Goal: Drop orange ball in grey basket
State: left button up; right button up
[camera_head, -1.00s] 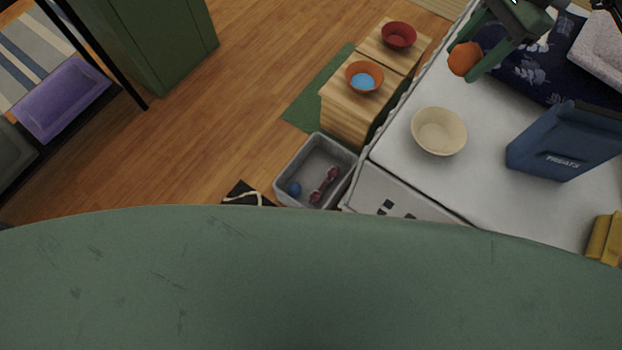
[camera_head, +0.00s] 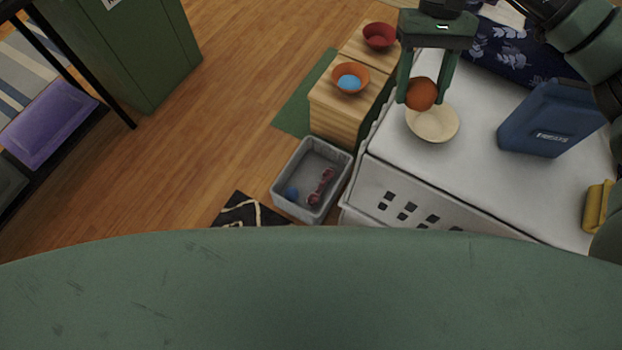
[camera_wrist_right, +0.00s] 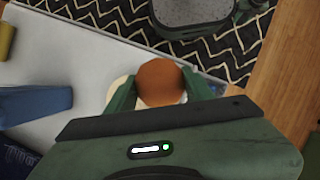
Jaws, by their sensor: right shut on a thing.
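The orange ball (camera_head: 421,93) is held between the fingers of my right gripper (camera_head: 424,92), up in the air by the cream bowl in the head view. The ball also shows in the right wrist view (camera_wrist_right: 160,83), with a green finger on each side. The grey basket (camera_head: 282,197) stands on the floor, lower and to the left of the ball. My left gripper is not in view.
The cream bowl (camera_head: 440,128) and a blue treats box (camera_head: 551,117) stand on the white surface (camera_head: 480,165). Wooden blocks (camera_head: 335,113) carry an orange bowl (camera_head: 362,73) and a red bowl (camera_head: 380,36). Wooden floor lies open left of the basket.

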aim_at(301, 176)
jog(key=z, duration=0.3)
jog(key=i+j+z, duration=0.1)
jog(key=j+z, duration=1.1)
jog(key=k+j, duration=0.05)
jog(key=j, duration=0.05)
